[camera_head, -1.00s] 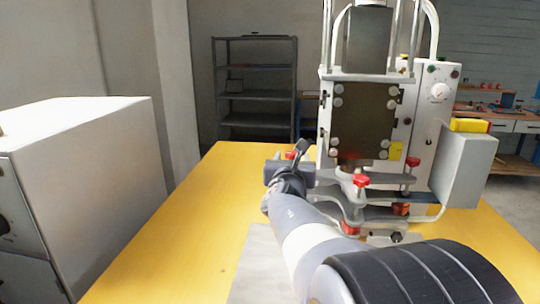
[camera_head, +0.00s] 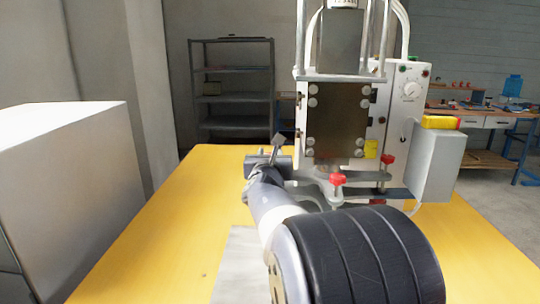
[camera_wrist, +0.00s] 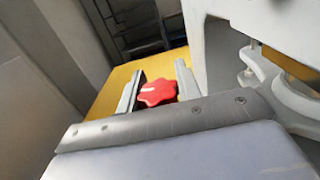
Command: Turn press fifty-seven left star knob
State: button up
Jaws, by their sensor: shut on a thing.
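The press (camera_head: 340,120) stands on the yellow table, with a dark plate on its front. In the wrist view a red star knob (camera_wrist: 158,92) sits between the two fingers of my gripper (camera_wrist: 157,88), which is shut on it. In the head view my gripper (camera_head: 272,150) is at the left side of the press, at the height of its lower clamp; the held knob is hidden there.
A grey box with a yellow-and-red top (camera_head: 436,160) is on the right of the press. A large white cabinet (camera_head: 75,175) stands at the left. The yellow table (camera_head: 150,230) is clear left of my arm. Shelves (camera_head: 233,90) stand behind.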

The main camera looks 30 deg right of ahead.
jog(key=c, duration=0.4)
